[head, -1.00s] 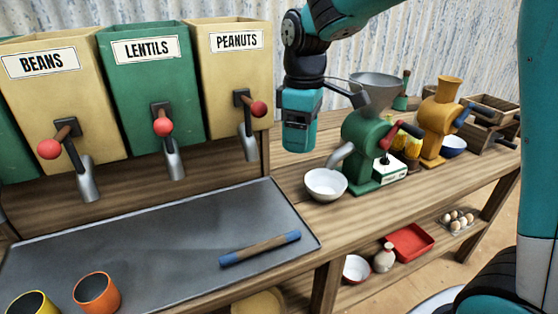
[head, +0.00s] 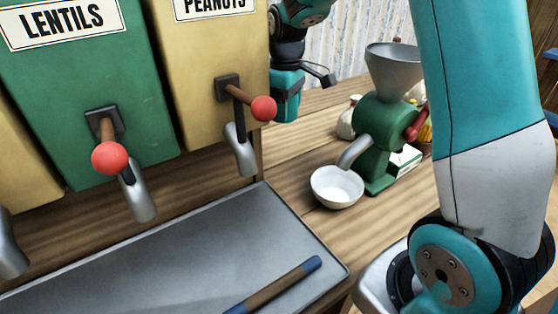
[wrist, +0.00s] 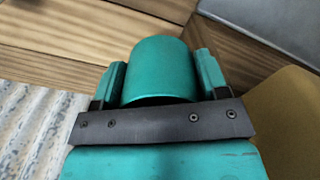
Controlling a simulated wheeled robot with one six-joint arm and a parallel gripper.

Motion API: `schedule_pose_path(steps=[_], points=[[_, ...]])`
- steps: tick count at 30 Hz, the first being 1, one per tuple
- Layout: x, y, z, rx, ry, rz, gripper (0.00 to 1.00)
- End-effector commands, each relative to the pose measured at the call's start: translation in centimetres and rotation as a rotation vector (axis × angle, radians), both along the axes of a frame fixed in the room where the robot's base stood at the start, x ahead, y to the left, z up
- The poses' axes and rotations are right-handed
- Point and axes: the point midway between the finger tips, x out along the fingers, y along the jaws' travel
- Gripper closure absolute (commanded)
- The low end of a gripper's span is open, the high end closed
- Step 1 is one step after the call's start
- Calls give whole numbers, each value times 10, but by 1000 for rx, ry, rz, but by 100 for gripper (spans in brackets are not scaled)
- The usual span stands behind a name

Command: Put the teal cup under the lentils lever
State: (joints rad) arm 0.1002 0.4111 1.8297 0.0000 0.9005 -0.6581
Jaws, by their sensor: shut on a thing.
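The teal cup (wrist: 160,72) sits between the two fingers of my gripper (wrist: 158,82) in the wrist view, and the gripper is shut on it. The lentils lever (head: 109,158) has a red ball and projects from the green lentils dispenser (head: 80,75). A metal spout (head: 139,200) hangs below that lever. My gripper is well to the right of it and farther back.
The peanuts dispenser (head: 210,60), with its red-balled lever (head: 263,108), stands between my gripper and the lentils lever. A grey tray (head: 150,265) lies below the spouts, bare under the lentils one. A blue-ended stick (head: 280,285) lies on it. A white bowl (head: 337,187) and green grinder (head: 378,135) stand right.

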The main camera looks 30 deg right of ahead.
Motion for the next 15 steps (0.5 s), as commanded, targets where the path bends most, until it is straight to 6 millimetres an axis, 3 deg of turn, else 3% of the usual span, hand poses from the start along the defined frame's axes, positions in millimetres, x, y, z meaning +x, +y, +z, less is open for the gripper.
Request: schedule_pose_path(steps=[1, 9, 15], points=[[-1, 0, -17, 1, 8, -1, 56], [-1, 0, -91, 1, 6, -1, 56], [0, 0, -120, 0, 1, 0, 56]])
